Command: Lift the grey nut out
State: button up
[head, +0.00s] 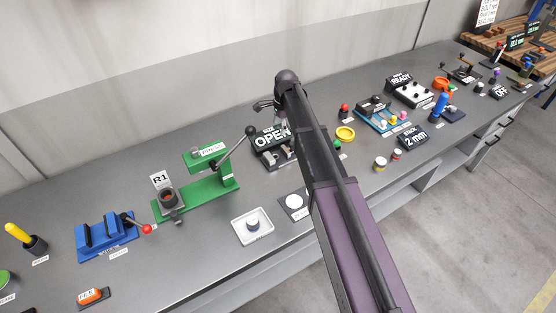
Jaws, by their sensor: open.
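I cannot pick out a grey nut with certainty. A small pale grey round piece (253,224) sits in a white tray (239,236) near the bench's front edge; it is too small to tell whether it is a nut. My gripper (262,105) is at the far end of my arm, above the back of the bench, small and partly hidden by the wrist. It is open, and I see nothing held in it. It is well apart from the tray. My arm hides part of the bench's middle.
A green press (205,189) stands left of the tray, with a dark cup (169,199) by the R1 sign. A blue vise (103,235) is further left. An OPEN sign (271,138) stands near my arm.

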jog(key=shift+w+f+b, duration=0.25)
jog(key=shift+f+b, duration=0.35)
jog(key=shift+f, duration=0.4)
jog(key=b, duration=0.9)
send_over(275, 156)
jog(key=f, duration=0.8)
jog(key=shift+d+f, duration=0.25)
jog(key=shift+d, duration=0.15)
jog(key=shift+f, duration=0.1)
jog(key=shift+a+f+b, duration=0.15)
jog(key=shift+f+b, duration=1.05)
jog(key=shift+f, duration=0.05)
jog(key=shift+a+f+b, duration=0.1)
jog(key=shift+f+b, duration=1.05)
jog(key=shift+f, duration=0.1)
grip_shut()
